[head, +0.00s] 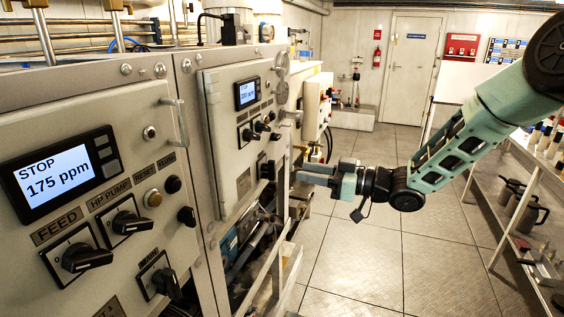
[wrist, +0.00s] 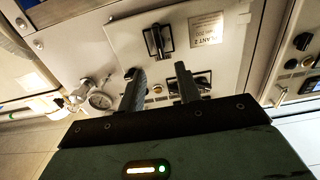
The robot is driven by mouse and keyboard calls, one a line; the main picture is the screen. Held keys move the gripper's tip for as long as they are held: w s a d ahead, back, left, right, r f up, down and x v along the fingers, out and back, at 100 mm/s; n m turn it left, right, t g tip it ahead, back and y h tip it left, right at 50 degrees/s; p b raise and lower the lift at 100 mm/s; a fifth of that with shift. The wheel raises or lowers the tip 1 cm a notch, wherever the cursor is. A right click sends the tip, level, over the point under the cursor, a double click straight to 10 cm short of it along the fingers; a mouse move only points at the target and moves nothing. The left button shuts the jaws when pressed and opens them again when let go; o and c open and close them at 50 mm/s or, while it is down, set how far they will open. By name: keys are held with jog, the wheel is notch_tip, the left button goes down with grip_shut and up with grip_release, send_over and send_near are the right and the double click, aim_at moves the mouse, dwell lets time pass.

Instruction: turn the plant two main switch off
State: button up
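The plant two panel (head: 225,150) is the second grey cabinet front in the head view, with a lit display reading STOP. A black rotary switch (wrist: 158,40) beside the PLANT 2 plate (wrist: 207,28) in the wrist view appears to be its main switch; its handle lies along the picture's vertical. It seems to be the dark knob (head: 267,170) low on that panel in the head view. My gripper (wrist: 160,72) is open and empty, its fingers pointing towards the panel. The main switch is beyond and between the fingertips, apart from them. The right finger partly covers another rotary switch (wrist: 203,78).
The nearer panel (head: 130,120) has a display reading STOP 175 ppm and several knobs. A shelf rack (head: 520,200) stands at right. The tiled floor (head: 370,260) between is clear.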

aim_at(269, 170)
jog(key=p+x, duration=0.1)
jog(key=x, duration=0.6)
jog(key=shift+a+p, duration=0.2)
jog(key=shift+p, duration=0.15)
grip_shut()
